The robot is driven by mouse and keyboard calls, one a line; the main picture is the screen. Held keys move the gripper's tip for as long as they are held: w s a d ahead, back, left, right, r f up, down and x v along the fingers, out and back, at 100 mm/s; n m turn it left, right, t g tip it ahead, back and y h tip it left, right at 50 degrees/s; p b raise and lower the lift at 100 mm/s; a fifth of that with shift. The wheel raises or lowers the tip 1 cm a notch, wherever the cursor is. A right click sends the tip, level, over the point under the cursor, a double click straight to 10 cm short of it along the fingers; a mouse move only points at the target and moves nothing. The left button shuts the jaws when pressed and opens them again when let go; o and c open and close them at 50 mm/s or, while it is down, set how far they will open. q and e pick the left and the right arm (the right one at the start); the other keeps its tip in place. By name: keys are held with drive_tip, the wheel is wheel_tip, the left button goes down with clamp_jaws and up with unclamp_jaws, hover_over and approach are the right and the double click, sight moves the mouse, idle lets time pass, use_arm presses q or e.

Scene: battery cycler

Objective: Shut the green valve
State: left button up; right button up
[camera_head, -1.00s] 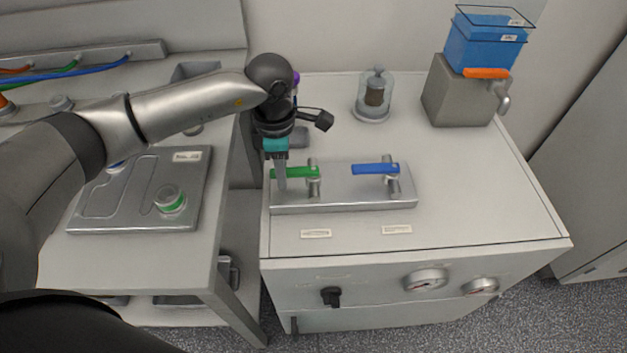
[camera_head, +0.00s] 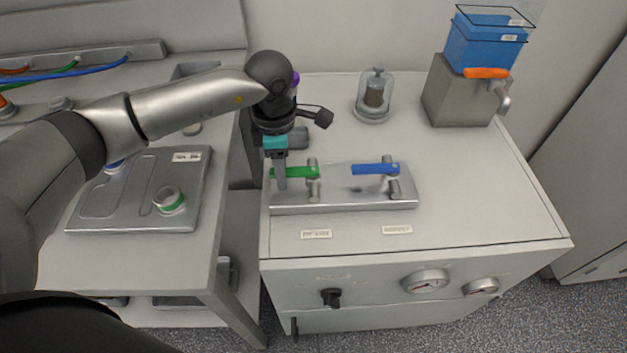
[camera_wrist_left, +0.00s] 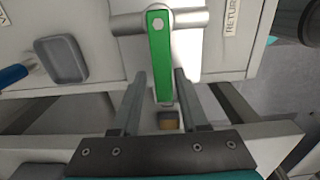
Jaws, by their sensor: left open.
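The green valve's handle (camera_head: 298,172) lies level along the metal valve plate (camera_head: 345,204) and points left from its post. In the left wrist view the green handle (camera_wrist_left: 160,60) runs down from its metal post, its free end reaching between my fingers. My left gripper (camera_head: 280,184) is at the handle's left end, pointing down. In the left wrist view my left gripper (camera_wrist_left: 160,85) is open, with one finger on each side of the handle and visible gaps. The blue valve's handle (camera_head: 375,169) also points left from its post. My right gripper is not seen.
A glass jar (camera_head: 374,97) stands behind the plate. A grey block with a blue tank (camera_head: 485,45) and orange lever stands at the back right. A lower bench with a metal tray (camera_head: 140,215) is on the left, across a gap. The cabinet top's right side is clear.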

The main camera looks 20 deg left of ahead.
use_arm(q)
wheel_tip(320, 180, up, 8)
drive_tip(key=p, duration=0.5)
drive_tip(key=shift+w+a, duration=0.1)
drive_tip(key=shift+w, duration=0.05)
drive_tip(key=shift+f, duration=0.1)
